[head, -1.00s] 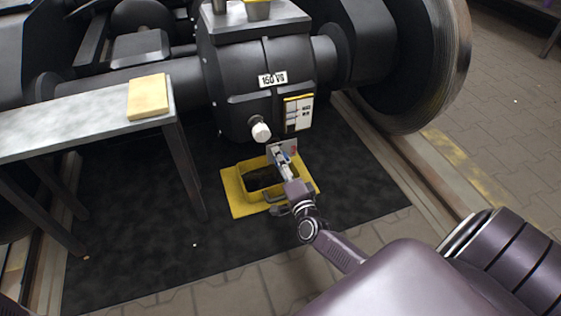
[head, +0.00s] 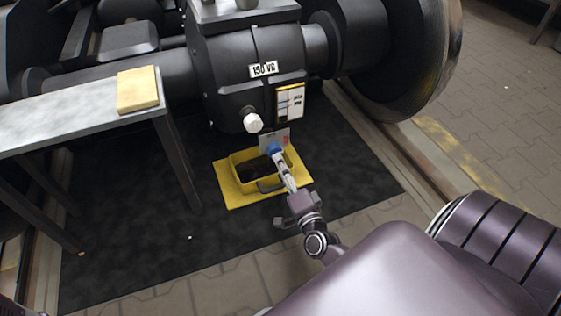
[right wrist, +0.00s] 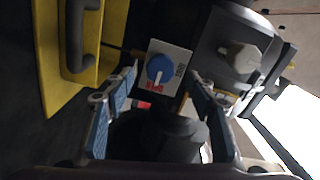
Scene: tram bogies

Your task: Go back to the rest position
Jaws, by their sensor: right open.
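My right gripper (head: 282,166) is open and empty, just in front of a small grey plate with a blue rotary knob (head: 274,148). In the right wrist view its two blue-padded fingers (right wrist: 158,108) stand wide apart. The blue knob (right wrist: 160,69) on its light plate shows beyond them, with a white pointer and red marks below it. The fingers look clear of the knob. My left gripper is in neither view.
A yellow tray (head: 235,189) with a dark handle lies on the black mat (head: 130,240) beneath the gripper. A dark gearbox (head: 228,75) with a white hexagonal plug (head: 253,122) stands behind. A bench (head: 70,115) with a yellow block (head: 138,90) is at left.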

